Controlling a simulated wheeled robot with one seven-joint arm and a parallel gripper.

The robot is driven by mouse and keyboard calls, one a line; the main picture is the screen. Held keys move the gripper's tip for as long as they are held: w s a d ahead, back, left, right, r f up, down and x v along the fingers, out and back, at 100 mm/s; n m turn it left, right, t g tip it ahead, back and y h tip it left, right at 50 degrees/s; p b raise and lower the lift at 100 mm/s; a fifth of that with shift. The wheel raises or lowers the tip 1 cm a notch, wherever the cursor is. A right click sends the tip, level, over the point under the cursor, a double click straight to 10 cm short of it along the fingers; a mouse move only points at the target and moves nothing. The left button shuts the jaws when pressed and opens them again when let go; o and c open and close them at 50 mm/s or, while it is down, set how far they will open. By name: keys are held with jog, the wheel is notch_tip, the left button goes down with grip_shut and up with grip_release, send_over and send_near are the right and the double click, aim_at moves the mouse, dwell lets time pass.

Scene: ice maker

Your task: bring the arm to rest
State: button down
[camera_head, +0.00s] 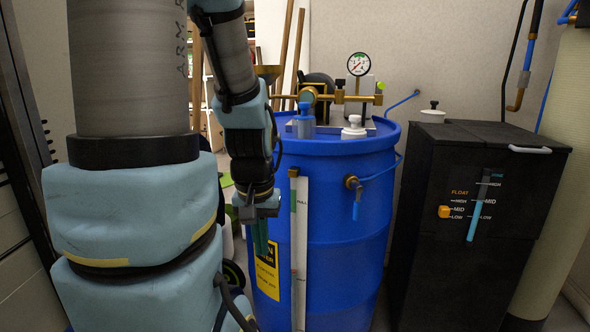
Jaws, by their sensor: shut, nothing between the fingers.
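My arm hangs down in front of the left side of the blue barrel, in the head view. My gripper (261,238) points downward at the barrel's left edge, its narrow teal fingers together and empty. It overlaps the barrel's yellow label in the picture; I cannot tell whether it touches the barrel. My thick arm links and column fill the left of the view and hide what is behind them.
The blue barrel (345,220) carries a pressure gauge (358,64), brass fittings and a valve (352,183). A black cabinet (470,255) with level sliders stands to the right, beside a beige cylinder (560,150). Wooden handles (297,50) lean behind the barrel.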

notch_tip(320, 180, up, 17)
jog(key=p, duration=1.4)
